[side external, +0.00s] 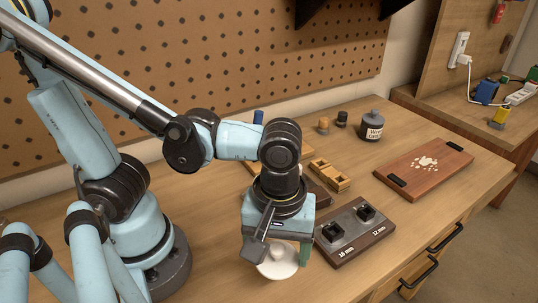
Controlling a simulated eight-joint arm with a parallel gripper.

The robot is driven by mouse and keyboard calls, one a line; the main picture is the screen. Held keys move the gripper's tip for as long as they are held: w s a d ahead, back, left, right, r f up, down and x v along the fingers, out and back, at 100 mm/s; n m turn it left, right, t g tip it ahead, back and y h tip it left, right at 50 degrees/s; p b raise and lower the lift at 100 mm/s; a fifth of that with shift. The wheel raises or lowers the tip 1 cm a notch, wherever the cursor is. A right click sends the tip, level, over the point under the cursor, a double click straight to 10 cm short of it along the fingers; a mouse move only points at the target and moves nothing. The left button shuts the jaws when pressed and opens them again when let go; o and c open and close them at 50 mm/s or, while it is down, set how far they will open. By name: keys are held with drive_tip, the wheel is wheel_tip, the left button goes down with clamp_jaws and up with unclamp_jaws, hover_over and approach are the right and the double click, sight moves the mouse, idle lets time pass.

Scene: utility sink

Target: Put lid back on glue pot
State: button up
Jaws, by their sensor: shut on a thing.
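The glue pot (371,128) stands upright near the back of the bench, below the pegboard. It is dark grey with a pale label, and its top is a lighter grey with a narrow raised middle. My gripper (279,254) points down near the front of the bench, well to the left of and nearer than the pot. It is shut on a pale round piece with a raised knob, which looks like the lid (278,268). The gripper body hides the upper part of this piece. I cannot tell whether it touches the bench.
A dark block with two black sockets (353,231) lies right of my gripper. Wooden blocks (329,175) sit behind it. A reddish board (424,169) with pale crumbs lies to the right. Two small pegs (323,125) stand left of the pot. Bare bench lies at front.

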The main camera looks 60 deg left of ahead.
drive_tip(key=s+d+r, duration=0.3)
drive_tip(key=s, duration=0.1)
drive_tip(key=w+a+r+n, duration=0.1)
drive_tip(key=w+a+n, duration=0.3)
drive_tip(key=a, duration=0.3)
drive_tip(key=w+a+n, duration=0.5)
drive_tip(key=a, duration=0.2)
drive_tip(key=w+a+r+n, duration=0.1)
drive_tip(key=w+a+n, duration=0.3)
drive_tip(key=a, duration=0.3)
drive_tip(key=shift+w+r, duration=0.25)
drive_tip(key=shift+r, duration=0.05)
drive_tip(key=shift+f, duration=3)
drive_tip(key=shift+f, duration=0.15)
drive_tip(key=o, duration=1)
